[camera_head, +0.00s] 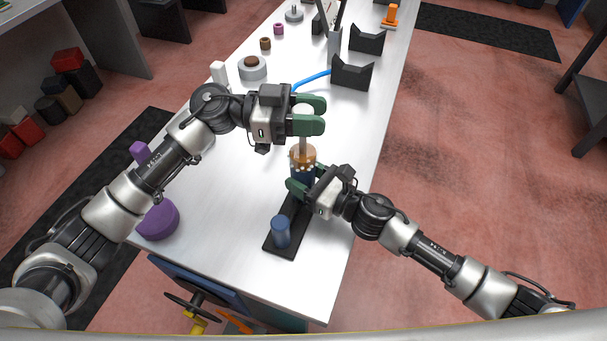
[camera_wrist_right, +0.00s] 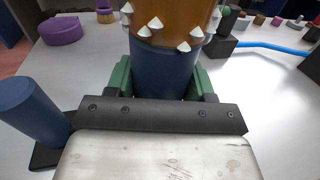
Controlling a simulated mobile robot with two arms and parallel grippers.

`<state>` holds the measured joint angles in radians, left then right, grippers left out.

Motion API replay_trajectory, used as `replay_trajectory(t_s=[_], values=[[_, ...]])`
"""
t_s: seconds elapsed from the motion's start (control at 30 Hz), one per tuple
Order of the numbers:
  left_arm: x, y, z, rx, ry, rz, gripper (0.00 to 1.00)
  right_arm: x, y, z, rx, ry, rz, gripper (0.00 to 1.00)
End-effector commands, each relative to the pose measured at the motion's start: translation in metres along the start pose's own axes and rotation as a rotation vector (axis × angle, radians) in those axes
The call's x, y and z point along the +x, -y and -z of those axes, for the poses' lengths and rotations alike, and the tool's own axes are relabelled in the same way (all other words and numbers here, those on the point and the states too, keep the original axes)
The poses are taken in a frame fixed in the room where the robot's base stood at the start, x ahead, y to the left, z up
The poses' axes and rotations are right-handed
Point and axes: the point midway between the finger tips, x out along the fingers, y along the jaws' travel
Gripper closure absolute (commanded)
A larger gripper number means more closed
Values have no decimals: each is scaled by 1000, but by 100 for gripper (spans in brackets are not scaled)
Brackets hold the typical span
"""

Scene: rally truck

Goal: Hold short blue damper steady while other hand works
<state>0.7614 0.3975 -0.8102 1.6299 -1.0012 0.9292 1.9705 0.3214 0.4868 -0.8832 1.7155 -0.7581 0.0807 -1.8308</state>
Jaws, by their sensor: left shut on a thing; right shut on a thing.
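The short blue damper (camera_head: 302,177) stands upright near the table's right side, at the far end of a black base (camera_head: 293,214). Its blue body (camera_wrist_right: 165,72) shows large in the right wrist view, under an orange-brown collar (camera_wrist_right: 172,18) with pale pointed studs. My right gripper (camera_head: 298,185) is shut around the blue body. A light rod (camera_head: 303,145) rises from the collar. My left gripper (camera_head: 309,114) is shut on the pale top of this rod, which its green fingers partly hide. The rod's lower end is hidden in the collar.
A separate blue cylinder (camera_head: 281,232) stands on the near end of the base. A purple cylinder (camera_head: 158,219) sits at the table's left edge. Black cradles (camera_head: 352,74), a blue hose (camera_head: 312,79) and a grey ring (camera_head: 252,68) lie farther back.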

Motion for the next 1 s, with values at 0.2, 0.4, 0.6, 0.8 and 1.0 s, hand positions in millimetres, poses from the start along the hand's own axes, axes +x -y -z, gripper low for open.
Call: replay_trajectory(t_s=[0.2, 0.4, 0.6, 0.8, 1.0], values=[[-1, 2, 3, 5, -2, 5, 94, -1, -1, 3, 2, -6, -1, 92], [-2, 2, 4, 5, -2, 5, 94, -1, -1, 3, 3, -6, -1, 92], [-2, 2, 6, 4, -2, 6, 94, -1, -1, 3, 2, -6, -1, 92], [-2, 2, 6, 3, -3, 6, 94, -1, -1, 3, 2, -6, -1, 92], [-1, 1, 6, 2, -2, 4, 34, -1, -1, 3, 3, -6, -1, 92]])
